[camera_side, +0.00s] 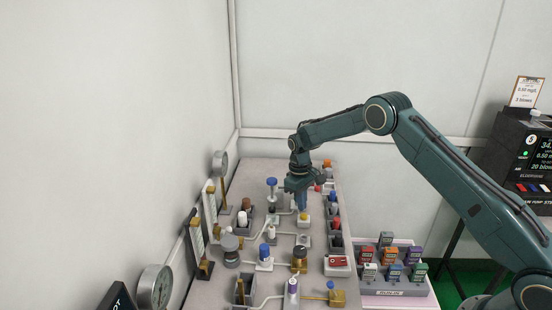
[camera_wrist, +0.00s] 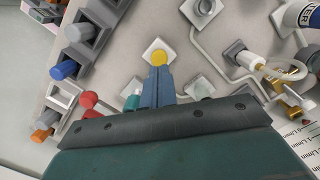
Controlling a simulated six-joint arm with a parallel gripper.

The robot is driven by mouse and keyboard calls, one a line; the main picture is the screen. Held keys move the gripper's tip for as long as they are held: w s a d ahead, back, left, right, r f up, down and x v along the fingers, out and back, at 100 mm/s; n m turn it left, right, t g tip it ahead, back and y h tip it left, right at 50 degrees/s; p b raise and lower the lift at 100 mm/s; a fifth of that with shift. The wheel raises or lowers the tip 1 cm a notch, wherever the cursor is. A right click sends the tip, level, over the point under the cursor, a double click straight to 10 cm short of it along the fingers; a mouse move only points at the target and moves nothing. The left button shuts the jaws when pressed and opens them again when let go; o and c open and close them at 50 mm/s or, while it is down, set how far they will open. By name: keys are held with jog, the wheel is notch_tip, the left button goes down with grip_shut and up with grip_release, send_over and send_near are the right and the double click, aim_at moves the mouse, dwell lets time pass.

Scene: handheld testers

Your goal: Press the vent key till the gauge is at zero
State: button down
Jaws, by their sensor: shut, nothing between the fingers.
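My gripper (camera_side: 302,207) points down over the bench panel, its blue fingers shut and empty. A yellow-topped key on a pale square base (camera_side: 304,217) is right below the fingertips. In the wrist view the yellow key (camera_wrist: 159,57) shows just past the tips of my gripper (camera_wrist: 157,72); I cannot tell whether they touch it. No label marks it as the vent key. A round dial gauge (camera_side: 155,287) stands at the near left and a smaller one (camera_side: 220,163) at the far left. Neither needle can be read.
Knobs and fittings crowd the panel (camera_side: 262,172), including a blue-capped fitting (camera_side: 264,252) and a brass one (camera_side: 299,259). A row of slots with coloured plugs (camera_side: 334,223) runs along the right. A rack of handheld testers (camera_side: 390,291) stands at the lower right.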

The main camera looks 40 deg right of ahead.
jog(key=shift+s+f, duration=0.1)
jog(key=shift+f, duration=0.7)
jog(key=shift+f, duration=0.1)
